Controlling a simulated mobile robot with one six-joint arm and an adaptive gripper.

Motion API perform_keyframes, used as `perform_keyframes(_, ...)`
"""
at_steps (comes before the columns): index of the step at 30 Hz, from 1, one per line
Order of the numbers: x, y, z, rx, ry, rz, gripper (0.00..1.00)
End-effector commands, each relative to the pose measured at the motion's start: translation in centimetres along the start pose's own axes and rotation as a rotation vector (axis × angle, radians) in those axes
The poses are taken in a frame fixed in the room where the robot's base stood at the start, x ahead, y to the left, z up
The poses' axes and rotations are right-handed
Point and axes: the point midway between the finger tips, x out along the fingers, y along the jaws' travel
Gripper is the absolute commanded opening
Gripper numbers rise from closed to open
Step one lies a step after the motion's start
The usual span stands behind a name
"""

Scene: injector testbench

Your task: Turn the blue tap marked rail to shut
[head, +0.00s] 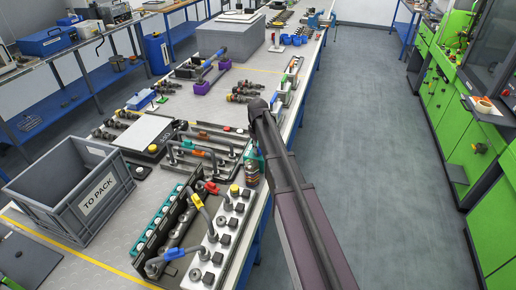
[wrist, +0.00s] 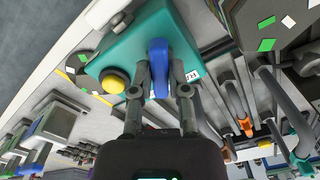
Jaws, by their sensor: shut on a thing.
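In the wrist view, a blue tap handle (wrist: 159,58) stands out from a teal block (wrist: 122,52). My gripper (wrist: 160,86) has one finger on each side of the handle, shut on it. A small white label (wrist: 192,75) with dark letters shows beside the right finger, partly covered. A yellow round knob (wrist: 113,81) sits on the block left of the fingers. The handle's lower end and its pivot are hard to make out. In the head view my dark arm reaches over the bench's right edge, and the gripped tap cannot be clearly made out there.
In the wrist view, grey pipes (wrist: 278,100) with an orange fitting (wrist: 247,127) lie right of the gripper. In the head view, a grey TO PACK crate (head: 45,193) and valve racks stand on the bench. The floor aisle (head: 365,120) on the right is clear.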

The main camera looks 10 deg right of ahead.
Motion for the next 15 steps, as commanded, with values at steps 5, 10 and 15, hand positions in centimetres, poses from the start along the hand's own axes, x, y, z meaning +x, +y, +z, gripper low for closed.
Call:
perform_keyframes(5, 0.02, -0.01, 0.00, 0.168, 0.000, 0.000, 0.00)
perform_keyframes(10, 0.02, -0.01, 0.00, 0.329, 0.000, 0.000, 0.00)
perform_keyframes(15, 0.02, -0.01, -0.01, 0.490, 0.000, 0.000, 0.00)
